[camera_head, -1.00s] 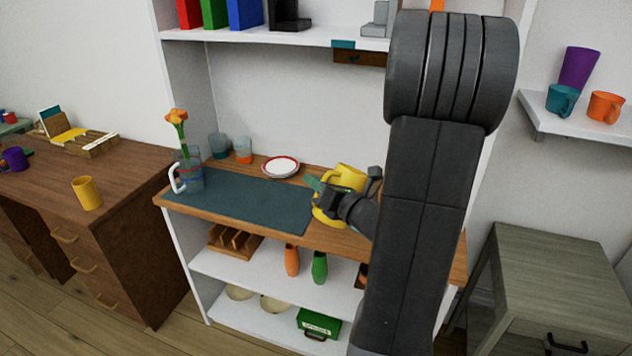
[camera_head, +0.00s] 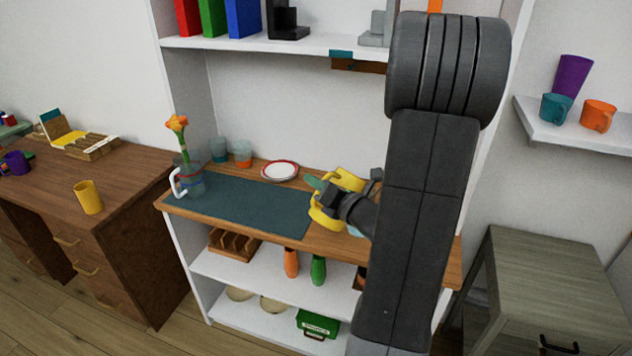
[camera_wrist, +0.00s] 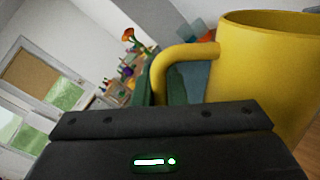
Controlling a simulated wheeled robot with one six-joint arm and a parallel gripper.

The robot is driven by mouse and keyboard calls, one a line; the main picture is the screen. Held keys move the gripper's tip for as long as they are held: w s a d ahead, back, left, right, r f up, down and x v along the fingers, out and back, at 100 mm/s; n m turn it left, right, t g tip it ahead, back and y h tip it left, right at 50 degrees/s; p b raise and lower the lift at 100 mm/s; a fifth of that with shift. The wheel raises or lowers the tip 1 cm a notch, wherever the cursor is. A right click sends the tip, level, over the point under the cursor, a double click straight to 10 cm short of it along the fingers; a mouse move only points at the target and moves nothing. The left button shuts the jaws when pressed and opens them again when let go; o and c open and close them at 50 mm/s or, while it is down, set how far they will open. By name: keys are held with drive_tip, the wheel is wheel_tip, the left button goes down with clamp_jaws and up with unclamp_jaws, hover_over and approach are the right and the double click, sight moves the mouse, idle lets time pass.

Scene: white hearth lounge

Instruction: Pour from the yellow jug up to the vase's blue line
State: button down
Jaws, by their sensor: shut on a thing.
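The yellow jug (camera_head: 345,180) is at the right part of the wooden counter, partly hidden behind my arm. My gripper (camera_head: 328,197) is shut on its handle. In the wrist view the jug (camera_wrist: 268,65) fills the right side, with its handle (camera_wrist: 178,62) running down between my jaws. The jug looks slightly tilted in the head view; its contents are hidden. The vase (camera_head: 190,183) is a clear glass vessel with a white handle and an orange flower, at the counter's left end. A reddish band shows on it; I cannot make out a blue line.
A dark teal mat (camera_head: 250,203) lies between vase and jug, with nothing on its middle. A shelf (camera_head: 290,42) overhangs the counter.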

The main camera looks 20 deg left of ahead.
drive_tip(key=shift+w+d+r+m+p, duration=0.2)
drive_tip(key=shift+r+m+p, duration=0.35)
drive_tip(key=shift+p, duration=0.35)
drive_tip(key=shift+w+d+r+m+p, duration=0.1)
drive_tip(key=shift+w+r+m+p, duration=0.2)
drive_tip(key=shift+r+p, duration=0.5)
drive_tip(key=shift+w+d+r+m+p, duration=0.15)
drive_tip(key=shift+r+m+p, duration=0.3)
drive_tip(key=shift+p, duration=0.6)
drive_tip(key=shift+w+d+r+m+p, duration=0.2)
drive_tip(key=shift+w+r+m+p, duration=0.25)
drive_tip(key=shift+p, duration=0.7)
drive_tip(key=shift+w+d+r+m+p, duration=0.2)
drive_tip(key=shift+r+m+p, duration=0.35)
drive_tip(key=shift+p, duration=0.6)
drive_tip(key=shift+f, duration=0.15)
